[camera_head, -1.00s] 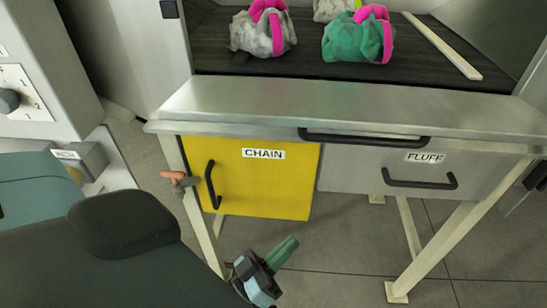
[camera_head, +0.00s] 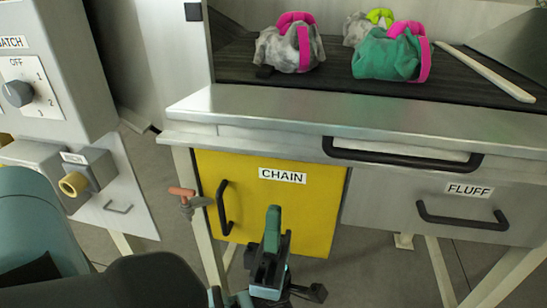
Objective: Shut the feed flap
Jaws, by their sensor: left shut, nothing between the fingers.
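The feed opening of the steel machine shows at the top, with sling bags inside on a dark belt. A broad steel panel (camera_head: 300,105), which looks like the feed flap, lies lowered and nearly flat in front of the opening. A long black handle (camera_head: 400,153) runs along the front below its edge. My left gripper (camera_head: 273,215), with green fingers, is shut and empty. It points up in front of the yellow CHAIN door (camera_head: 290,200), below and left of the long handle; whether it touches the door I cannot tell. My right gripper is out of view.
The grey FLUFF drawer (camera_head: 400,197) is right of the yellow door. An orange-handled tap (camera_head: 184,196) sticks out by the left leg. A control box with a dial (camera_head: 17,94) stands at the left. Green (camera_head: 390,55) and grey (camera_head: 283,50) bags lie on the belt.

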